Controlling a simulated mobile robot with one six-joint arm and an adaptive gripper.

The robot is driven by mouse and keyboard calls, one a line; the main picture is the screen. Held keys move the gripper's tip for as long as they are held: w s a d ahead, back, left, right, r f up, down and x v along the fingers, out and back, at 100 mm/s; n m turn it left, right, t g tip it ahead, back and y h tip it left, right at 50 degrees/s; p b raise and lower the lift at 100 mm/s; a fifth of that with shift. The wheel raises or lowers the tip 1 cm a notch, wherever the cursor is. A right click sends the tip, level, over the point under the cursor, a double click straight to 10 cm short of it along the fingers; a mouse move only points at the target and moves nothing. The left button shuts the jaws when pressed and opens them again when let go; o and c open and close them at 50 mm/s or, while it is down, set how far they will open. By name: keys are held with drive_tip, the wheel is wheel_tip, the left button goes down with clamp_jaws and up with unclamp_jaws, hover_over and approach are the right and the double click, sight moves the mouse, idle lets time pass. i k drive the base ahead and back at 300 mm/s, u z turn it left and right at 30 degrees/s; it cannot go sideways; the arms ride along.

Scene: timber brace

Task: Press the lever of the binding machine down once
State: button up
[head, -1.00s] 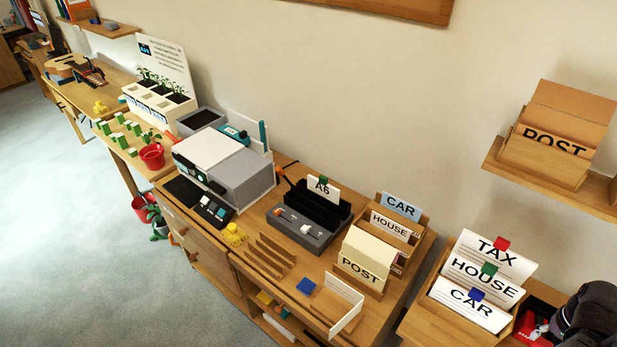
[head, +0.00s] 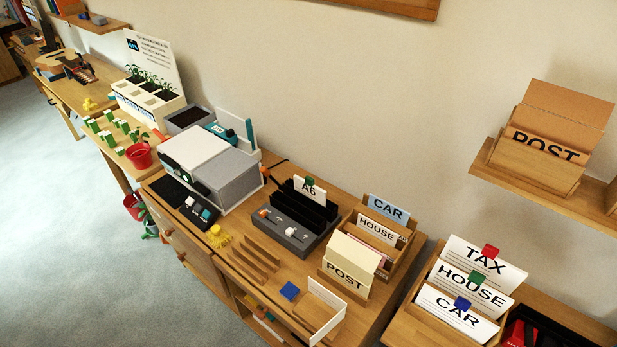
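A dark grey desk machine (head: 293,228) with black upright slots, which looks like the binding machine, stands on the wooden desk in the middle of the head view. A card marked A6 (head: 309,188) with a green tab stands at its back. A small orange-tipped part (head: 265,174) shows at its back left; I cannot tell whether it is the lever. Small white and orange knobs sit on its front deck. My gripper is not in view.
A grey and white printer-like box (head: 207,170) stands left of the machine. Card boxes marked HOUSE (head: 377,230) and POST (head: 346,270) stand close on the right. Floor (head: 70,220) is free at left.

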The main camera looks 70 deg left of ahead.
sight(264, 170)
drive_tip(key=z, duration=1)
drive_tip(key=k, duration=2.35)
drive_tip(key=u, duration=1.2)
